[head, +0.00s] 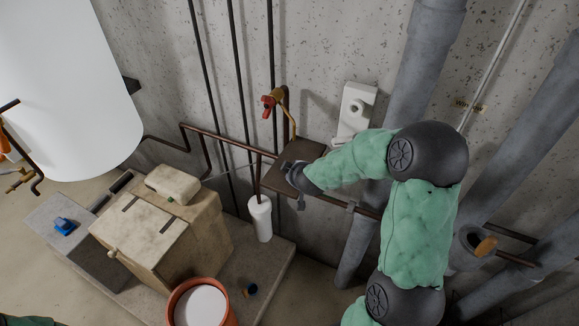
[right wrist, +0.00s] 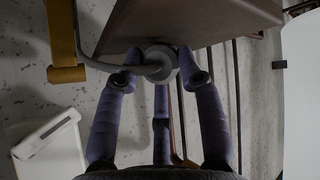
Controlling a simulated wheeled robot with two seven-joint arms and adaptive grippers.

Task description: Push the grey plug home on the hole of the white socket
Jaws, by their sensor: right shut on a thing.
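The grey plug (right wrist: 161,60) is round-ended and sits between the fingertips of my right gripper (right wrist: 159,68) in the right wrist view. A grey cable (right wrist: 105,66) shows to its left. In the head view my right gripper (head: 297,176) is at the brown shelf (head: 285,182), and the plug cannot be made out there. The white socket (head: 357,98) is on the wall, above and to the right of the gripper, apart from it. A white fixture, probably the socket (right wrist: 55,145), shows at lower left in the wrist view. My left gripper is out of view.
A brass tap with a red handle (head: 270,104) is on the wall left of the socket. Thick grey pipes (head: 412,70) stand right of it. A white cylinder (head: 260,218) hangs below the shelf. A beige box (head: 160,235) and an orange bucket (head: 176,305) are lower left.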

